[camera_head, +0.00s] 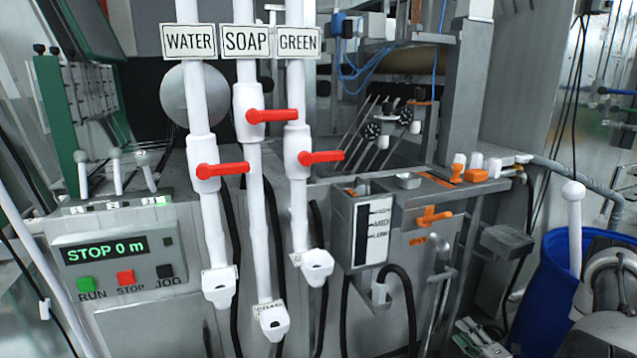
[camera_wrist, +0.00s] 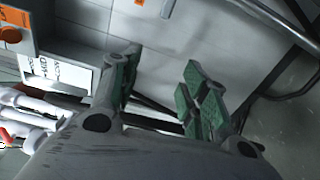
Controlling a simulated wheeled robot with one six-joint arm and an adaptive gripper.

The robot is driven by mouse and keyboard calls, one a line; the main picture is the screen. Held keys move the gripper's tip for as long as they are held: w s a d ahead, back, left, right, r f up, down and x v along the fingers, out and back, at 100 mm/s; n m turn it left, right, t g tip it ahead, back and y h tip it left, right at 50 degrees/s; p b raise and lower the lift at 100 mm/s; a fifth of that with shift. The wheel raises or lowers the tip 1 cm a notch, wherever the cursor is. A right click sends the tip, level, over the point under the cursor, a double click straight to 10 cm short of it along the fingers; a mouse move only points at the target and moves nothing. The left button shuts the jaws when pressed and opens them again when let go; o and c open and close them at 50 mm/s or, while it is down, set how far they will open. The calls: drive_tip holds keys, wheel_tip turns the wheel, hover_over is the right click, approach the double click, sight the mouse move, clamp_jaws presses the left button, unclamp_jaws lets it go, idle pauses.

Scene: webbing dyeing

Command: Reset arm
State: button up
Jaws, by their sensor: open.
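My gripper (camera_wrist: 160,80) is open in the wrist view, its two green-padded fingers apart with nothing between them. Grey machine panels and dark hoses lie behind the fingers. In the camera_head view, part of my arm shows at the lower right, in front of a blue barrel (camera_head: 551,285). The fingers are hard to make out there.
White pipes labelled WATER (camera_head: 189,42), SOAP (camera_head: 247,42) and GREEN (camera_head: 297,42) carry red valve handles. A level gauge box (camera_head: 343,230), orange valve (camera_head: 434,216) and hose (camera_head: 405,290) stand right of them. The control panel (camera_head: 115,255) reads STOP 0 m.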

drive_tip(key=s+a+n+g+y, duration=0.4)
drive_tip(key=s+a+n+y, duration=0.1)
drive_tip(key=s+a+n, duration=0.3)
drive_tip(key=s+a+r+n+g+y, duration=0.2)
drive_tip(key=s+r+n+g+y, duration=0.1)
drive_tip(key=s+r+n+g, duration=0.9)
drive_tip(key=s+d+r+n+g+h, duration=0.25)
drive_tip(key=r+n+h, duration=0.25)
drive_tip(key=r+n, duration=0.55)
drive_tip(key=s+d+r+n+g+h, duration=0.15)
drive_tip(key=d+r+n+h, duration=0.3)
drive_tip(key=r+n, duration=0.65)
drive_tip(key=s+a+r+n+t+h, duration=0.1)
drive_tip(key=a+r+n+t+h, duration=0.1)
drive_tip(key=r, duration=0.5)
drive_tip(key=s+a+r+n+t+h, duration=0.2)
drive_tip(key=r+n+t, duration=0.3)
drive_tip(key=r, duration=0.3)
drive_tip(key=shift+a+r+n+t, duration=0.25)
drive_tip(key=shift+a+n+t, duration=0.1)
drive_tip(key=shift+a, duration=0.1)
drive_tip(key=shift+h, duration=0.25)
